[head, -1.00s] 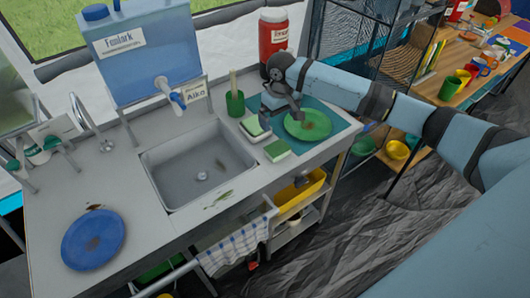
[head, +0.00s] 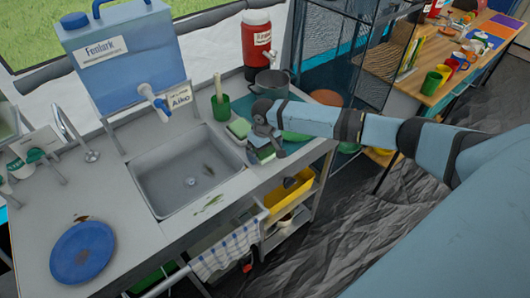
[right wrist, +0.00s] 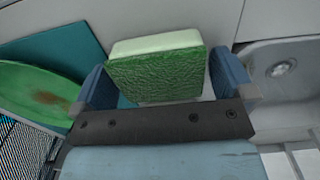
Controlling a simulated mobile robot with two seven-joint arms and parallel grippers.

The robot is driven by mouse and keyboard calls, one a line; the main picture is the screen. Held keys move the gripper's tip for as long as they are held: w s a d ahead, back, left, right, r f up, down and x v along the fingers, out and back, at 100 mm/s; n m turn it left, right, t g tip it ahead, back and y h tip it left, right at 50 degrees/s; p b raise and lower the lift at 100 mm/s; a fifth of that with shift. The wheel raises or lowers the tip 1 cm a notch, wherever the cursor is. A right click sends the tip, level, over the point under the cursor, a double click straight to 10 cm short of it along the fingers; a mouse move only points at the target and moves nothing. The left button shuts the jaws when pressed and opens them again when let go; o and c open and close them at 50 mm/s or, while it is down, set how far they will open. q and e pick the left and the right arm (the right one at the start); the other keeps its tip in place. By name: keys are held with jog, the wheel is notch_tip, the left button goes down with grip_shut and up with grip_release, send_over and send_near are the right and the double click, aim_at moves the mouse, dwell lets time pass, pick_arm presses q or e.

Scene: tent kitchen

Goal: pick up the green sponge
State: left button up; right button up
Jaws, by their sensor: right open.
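A green sponge with a pale side lies on the counter right of the sink; in the right wrist view this sponge (right wrist: 155,78) sits between my two blue fingers. In the head view it is the front sponge (head: 262,156), partly hidden by my gripper. My right gripper (right wrist: 163,82) is open, one finger on each side of the sponge, with no clear grip on it. In the head view the gripper (head: 265,142) hangs right over it. A second green and pale sponge (head: 239,128) lies just behind it. My left gripper is not in view.
The sink (head: 190,172) is left of the sponges. A green cup (head: 219,106) with a brush stands behind them. A green plate (right wrist: 40,92) on a teal mat (right wrist: 68,47) lies close by. A grey pot (head: 272,82) and red jug (head: 257,42) stand at the back.

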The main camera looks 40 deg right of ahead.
jog(key=c, duration=0.9)
notch_tip(320, 180, up, 20)
dwell(0.3)
jog(key=shift+o, duration=1.2)
jog(key=shift+c, duration=0.5)
